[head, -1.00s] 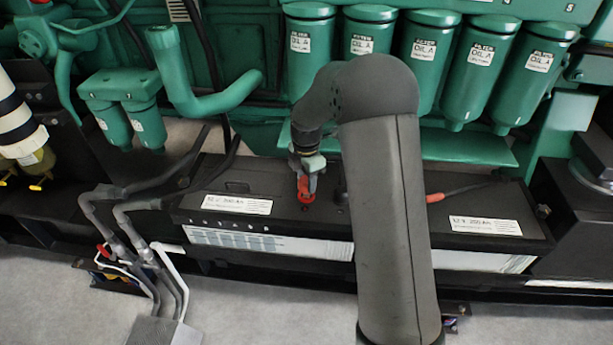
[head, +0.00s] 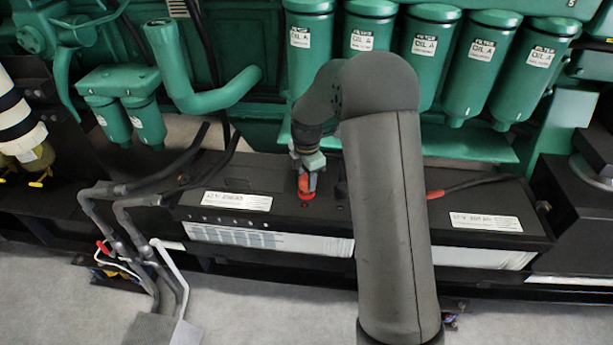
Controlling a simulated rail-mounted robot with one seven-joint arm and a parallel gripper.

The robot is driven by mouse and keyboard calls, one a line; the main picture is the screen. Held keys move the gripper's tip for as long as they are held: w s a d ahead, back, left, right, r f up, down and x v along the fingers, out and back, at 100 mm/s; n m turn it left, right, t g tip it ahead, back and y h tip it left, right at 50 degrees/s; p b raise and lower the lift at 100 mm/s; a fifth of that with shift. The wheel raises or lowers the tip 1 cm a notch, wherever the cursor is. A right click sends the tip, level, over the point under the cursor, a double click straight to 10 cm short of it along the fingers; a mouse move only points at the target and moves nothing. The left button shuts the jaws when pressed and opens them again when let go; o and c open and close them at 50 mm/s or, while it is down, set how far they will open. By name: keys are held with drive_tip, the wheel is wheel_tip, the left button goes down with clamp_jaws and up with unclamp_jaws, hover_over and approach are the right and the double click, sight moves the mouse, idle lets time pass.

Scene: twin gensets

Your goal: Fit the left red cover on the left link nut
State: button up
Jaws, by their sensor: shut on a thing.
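My gripper (head: 306,178) is shut on a small red cover (head: 306,188) over the top of the left black battery (head: 262,178). The cover is low at the battery top, in front of the fingers. A red ring or base shows right under it; I cannot tell whether the cover is seated on the nut or just above it. The left link nut itself is hidden by the cover and gripper. My arm hides the middle between the two batteries.
The right battery (head: 490,206) has a cable with a red end (head: 435,194) on top. Green oil filters (head: 430,50) and a green shelf (head: 470,148) stand close behind. Grey pipes (head: 125,220) are at the left front. The floor in front is mostly clear.

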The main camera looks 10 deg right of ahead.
drive_tip(key=shift+f, duration=0.15)
drive_tip(key=shift+f+b, duration=0.55)
drive_tip(key=shift+f, duration=0.2)
drive_tip(key=shift+f, duration=0.15)
drive_tip(key=o, duration=1.3)
drive_tip(key=shift+o, duration=0.2)
drive_tip(key=shift+r+p, duration=2.4)
drive_tip(key=shift+r, duration=1.2)
